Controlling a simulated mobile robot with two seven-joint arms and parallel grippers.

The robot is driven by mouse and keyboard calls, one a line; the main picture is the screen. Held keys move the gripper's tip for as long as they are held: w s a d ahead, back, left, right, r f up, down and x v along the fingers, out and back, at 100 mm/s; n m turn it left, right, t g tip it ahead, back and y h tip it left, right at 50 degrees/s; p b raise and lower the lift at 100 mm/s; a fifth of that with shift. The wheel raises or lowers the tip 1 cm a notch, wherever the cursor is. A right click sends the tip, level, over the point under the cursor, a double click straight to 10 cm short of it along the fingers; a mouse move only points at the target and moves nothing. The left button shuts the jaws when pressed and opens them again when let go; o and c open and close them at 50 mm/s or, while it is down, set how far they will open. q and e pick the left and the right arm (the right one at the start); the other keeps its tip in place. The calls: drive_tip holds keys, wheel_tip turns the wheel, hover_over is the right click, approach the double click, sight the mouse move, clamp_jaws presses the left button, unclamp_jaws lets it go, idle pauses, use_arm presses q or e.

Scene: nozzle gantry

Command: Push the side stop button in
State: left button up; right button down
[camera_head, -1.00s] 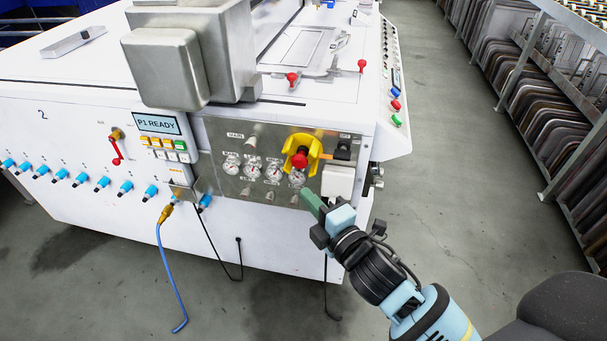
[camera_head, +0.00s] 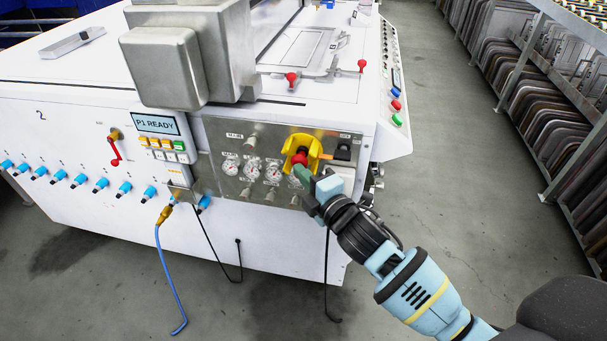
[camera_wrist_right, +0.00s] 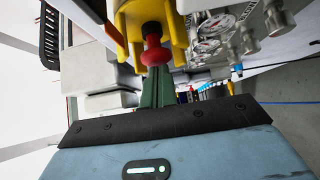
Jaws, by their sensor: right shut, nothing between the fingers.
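The side stop button (camera_head: 299,158) is a red knob inside a yellow guard (camera_head: 289,147), on the metal panel at the machine's front right. My right gripper (camera_head: 302,174) is shut and empty, its green fingertips just below and in front of the red knob. In the right wrist view the red button (camera_wrist_right: 155,51) is right beyond the tips of the closed green fingers (camera_wrist_right: 157,84), with the yellow guard (camera_wrist_right: 130,22) around it. I cannot tell if the fingertips touch the button. My left gripper is not in view.
Several gauges (camera_head: 250,168) are left of the button on the panel. A white box, partly hidden by my gripper, and a black switch (camera_head: 343,150) are to its right. A blue hose (camera_head: 168,270) hangs at the left. The floor aisle (camera_head: 460,170) at right is clear.

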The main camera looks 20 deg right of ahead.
drive_tip(key=shift+w+d+r+p, duration=0.3)
drive_tip(key=shift+w+d+p, duration=0.1)
drive_tip(key=shift+w+d, duration=0.4)
drive_tip(key=shift+w, duration=0.1)
drive_tip(key=shift+s+f, duration=0.15)
drive_tip(key=shift+s, duration=0.2)
drive_tip(key=s, duration=0.7)
drive_tip(key=shift+s+d+f+p, duration=0.15)
drive_tip(key=shift+s+d+p, duration=0.15)
drive_tip(key=shift+p, duration=0.05)
drive_tip(key=shift+f, duration=0.1)
